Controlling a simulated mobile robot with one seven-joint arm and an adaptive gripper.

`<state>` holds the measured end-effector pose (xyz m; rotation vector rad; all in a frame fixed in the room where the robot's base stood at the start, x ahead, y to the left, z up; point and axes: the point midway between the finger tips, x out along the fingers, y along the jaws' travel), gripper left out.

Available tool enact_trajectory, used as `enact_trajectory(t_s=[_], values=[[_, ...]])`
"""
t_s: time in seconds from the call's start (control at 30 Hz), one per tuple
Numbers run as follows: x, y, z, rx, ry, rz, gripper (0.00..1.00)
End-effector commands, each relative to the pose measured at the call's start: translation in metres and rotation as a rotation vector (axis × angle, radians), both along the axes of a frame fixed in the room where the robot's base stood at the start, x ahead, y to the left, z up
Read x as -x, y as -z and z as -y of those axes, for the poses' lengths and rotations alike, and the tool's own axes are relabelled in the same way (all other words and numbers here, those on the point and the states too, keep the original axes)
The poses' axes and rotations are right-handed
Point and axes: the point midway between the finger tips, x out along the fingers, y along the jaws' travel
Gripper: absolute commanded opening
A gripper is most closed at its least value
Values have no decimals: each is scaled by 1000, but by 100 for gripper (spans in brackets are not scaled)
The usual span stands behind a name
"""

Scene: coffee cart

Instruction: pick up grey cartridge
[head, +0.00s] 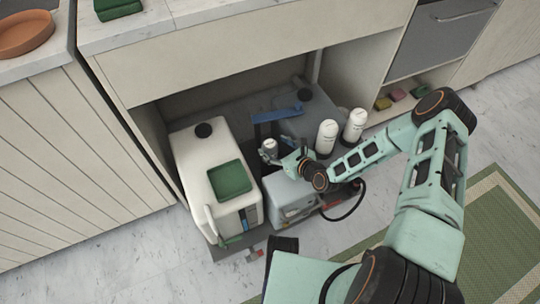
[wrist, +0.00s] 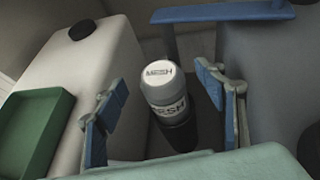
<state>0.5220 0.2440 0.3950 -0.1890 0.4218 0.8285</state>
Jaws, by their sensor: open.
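My gripper (wrist: 165,97) is open, with blue-padded fingers on the left and right of the cartridge in the wrist view. Gaps show between both fingers and it. In the head view my gripper (head: 283,160) is just beside the cartridge top. The cartridge's base is hidden.
A white tank (head: 195,165) with a green tray (head: 230,179) stands close on the left. A blue bar (head: 277,114) is behind. Two white bottles (head: 327,137) stand to the right. A light grey box (head: 290,192) is in front. The cabinet top overhangs.

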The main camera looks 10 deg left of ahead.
Motion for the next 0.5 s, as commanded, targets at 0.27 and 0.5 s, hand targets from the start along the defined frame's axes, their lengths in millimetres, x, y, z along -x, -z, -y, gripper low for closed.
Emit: enact_trajectory(t_s=[0.27, 0.5], values=[[-18, 16, -21, 1, -1, 1, 64], [-19, 16, -22, 1, 1, 0, 64]])
